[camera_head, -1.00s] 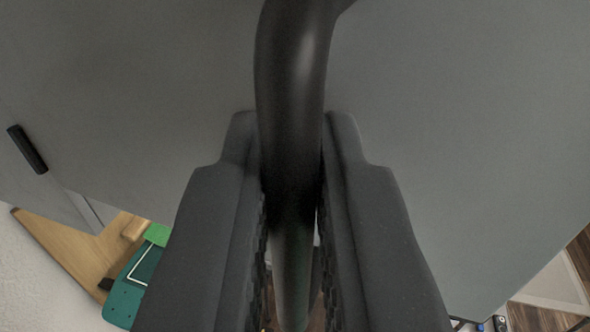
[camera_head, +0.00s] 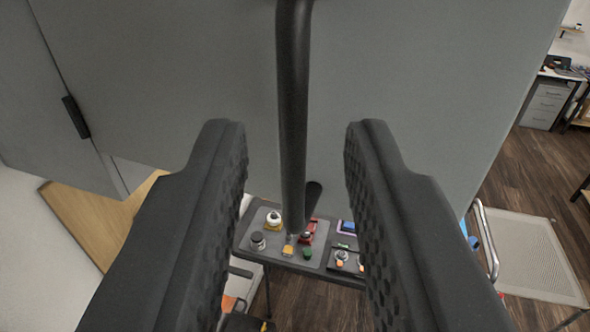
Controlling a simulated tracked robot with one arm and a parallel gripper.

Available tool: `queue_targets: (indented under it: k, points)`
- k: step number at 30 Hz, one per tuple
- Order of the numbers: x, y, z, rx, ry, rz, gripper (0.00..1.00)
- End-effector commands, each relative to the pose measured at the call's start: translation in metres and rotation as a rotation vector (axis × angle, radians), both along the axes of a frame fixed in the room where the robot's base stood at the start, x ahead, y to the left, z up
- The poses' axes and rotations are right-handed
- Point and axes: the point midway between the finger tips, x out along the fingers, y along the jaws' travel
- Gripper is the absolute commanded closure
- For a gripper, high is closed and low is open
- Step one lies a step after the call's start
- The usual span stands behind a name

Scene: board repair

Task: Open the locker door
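The grey locker door (camera_head: 400,90) fills the upper part of the view. Its dark bar handle (camera_head: 292,120) runs down the middle. My gripper (camera_head: 295,145) is open, with one textured finger on each side of the handle and a clear gap to it on both sides. Nothing is held. The handle's lower end bends back toward the door. Whether the door stands ajar is hard to tell from this view.
Another grey door with a short black handle (camera_head: 76,117) is at the left. A dark table (camera_head: 313,266) with several small parts shows below the handle. A metal-framed mesh chair (camera_head: 535,258) stands at the right on wood floor. A drawer unit (camera_head: 546,104) is farther back.

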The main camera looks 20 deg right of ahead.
Motion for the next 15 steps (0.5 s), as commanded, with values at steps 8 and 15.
queue_targets:
  k: [8, 15]
  points:
    - [-0.051, 0.023, 0.0, -0.003, -0.005, 0.005, 0.73]
    - [-0.071, 0.031, 0.0, -0.002, -0.002, 0.003, 0.73]
